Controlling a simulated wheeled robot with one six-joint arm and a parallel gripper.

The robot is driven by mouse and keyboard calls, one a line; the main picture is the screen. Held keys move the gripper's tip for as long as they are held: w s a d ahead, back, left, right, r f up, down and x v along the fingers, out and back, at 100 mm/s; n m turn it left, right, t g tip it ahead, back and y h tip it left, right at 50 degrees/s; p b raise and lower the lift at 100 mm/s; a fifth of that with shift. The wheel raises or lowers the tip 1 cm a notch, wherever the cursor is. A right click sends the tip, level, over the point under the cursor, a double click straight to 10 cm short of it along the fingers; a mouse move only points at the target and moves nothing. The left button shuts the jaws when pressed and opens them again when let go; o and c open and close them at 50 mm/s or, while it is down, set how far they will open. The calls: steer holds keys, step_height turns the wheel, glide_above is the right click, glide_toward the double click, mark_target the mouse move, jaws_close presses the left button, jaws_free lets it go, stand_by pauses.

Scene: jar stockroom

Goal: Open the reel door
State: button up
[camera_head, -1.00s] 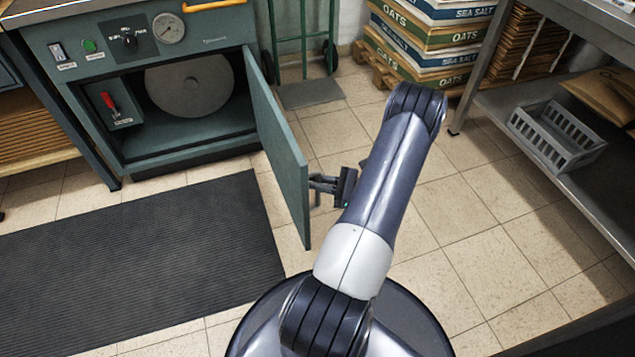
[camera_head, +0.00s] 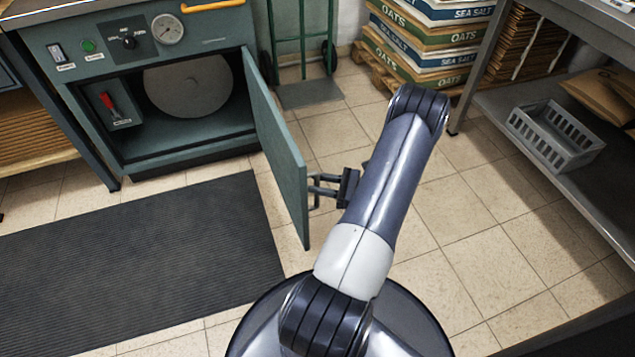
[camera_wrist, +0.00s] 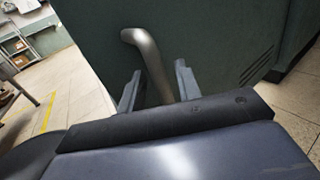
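The reel door (camera_head: 278,150) is a green panel hinged at the right side of the green cabinet. It stands wide open, swung out toward me, and the reel (camera_head: 190,85), a pale grey disc, shows inside. My gripper (camera_head: 314,190) is at the door's outer face, near its free edge. In the wrist view the door's curved metal handle (camera_wrist: 148,58) passes between my two spread fingers (camera_wrist: 157,88). Some gap shows beside the handle, so the gripper looks open around it. The handle's lower end is hidden behind my wrist.
A red lever (camera_head: 107,101) is inside the cabinet at left. A dark ribbed mat (camera_head: 140,260) lies before the cabinet. A green hand truck (camera_head: 303,40) and stacked sacks (camera_head: 425,45) stand behind. A shelf with a grey crate (camera_head: 555,135) is at right. Tiled floor between is clear.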

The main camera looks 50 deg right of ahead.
steer(key=p+v, duration=0.2)
steer(key=v, duration=0.8)
steer(key=shift+a, duration=0.1)
steer(key=b+x, duration=0.2)
steer(key=x, duration=0.8)
steer(key=shift+w+a+b, duration=0.1)
steer(key=shift+w+b, duration=0.2)
steer(key=shift+w, duration=0.15)
steer(key=shift+a, duration=0.25)
steer(key=shift+r, duration=0.1)
